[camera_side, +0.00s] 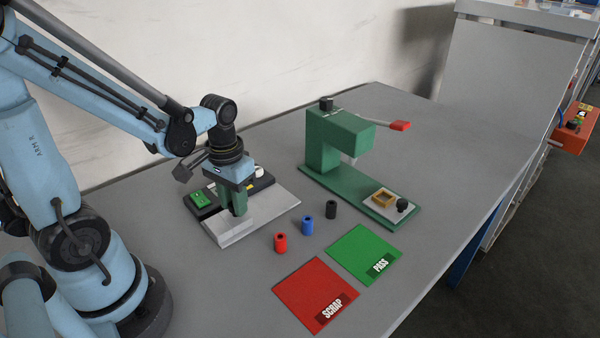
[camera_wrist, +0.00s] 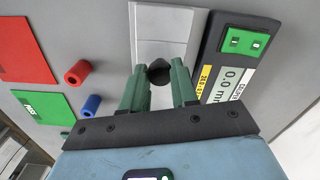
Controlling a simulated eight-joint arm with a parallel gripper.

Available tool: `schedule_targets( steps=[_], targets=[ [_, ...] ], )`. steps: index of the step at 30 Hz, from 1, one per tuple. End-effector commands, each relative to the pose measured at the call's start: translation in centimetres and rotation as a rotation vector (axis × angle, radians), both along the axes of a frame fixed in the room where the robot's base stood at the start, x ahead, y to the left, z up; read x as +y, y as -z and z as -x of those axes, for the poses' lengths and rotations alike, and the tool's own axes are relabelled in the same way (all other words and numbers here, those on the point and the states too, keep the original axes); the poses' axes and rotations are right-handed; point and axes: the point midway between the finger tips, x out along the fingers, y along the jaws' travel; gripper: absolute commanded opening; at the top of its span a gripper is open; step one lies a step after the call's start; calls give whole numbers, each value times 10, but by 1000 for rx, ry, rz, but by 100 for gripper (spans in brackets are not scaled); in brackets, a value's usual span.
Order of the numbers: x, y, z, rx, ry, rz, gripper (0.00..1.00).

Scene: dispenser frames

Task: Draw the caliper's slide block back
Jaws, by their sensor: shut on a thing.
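The caliper station has a pale grey base (camera_side: 268,207) and a dark panel with a green button unit (camera_side: 198,198), left of centre in the side view. In the wrist view its panel shows a display (camera_wrist: 232,85) reading "0.0", partly cut by the gripper. A pale grey block (camera_wrist: 165,22) lies ahead of the fingers. My gripper (camera_side: 236,212) points down over the base. In the wrist view its green fingers (camera_wrist: 159,74) stand either side of a dark round knob (camera_wrist: 160,70) and are shut on it. The slide block under the knob is mostly hidden.
A red SCRAP mat (camera_side: 305,286) and a green PASS mat (camera_side: 360,250) lie in front. A green press (camera_side: 345,140) with a red-tipped lever stands behind.

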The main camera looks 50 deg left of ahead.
Motion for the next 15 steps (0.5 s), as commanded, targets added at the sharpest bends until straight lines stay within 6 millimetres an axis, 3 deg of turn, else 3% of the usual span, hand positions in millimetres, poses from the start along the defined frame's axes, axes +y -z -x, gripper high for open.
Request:
schedule_targets(
  steps=[8, 15],
  targets=[
    [0, 0, -5, 0, 1, 0, 0],
    [0, 0, -41, 1, 2, 0, 0]
  ],
)
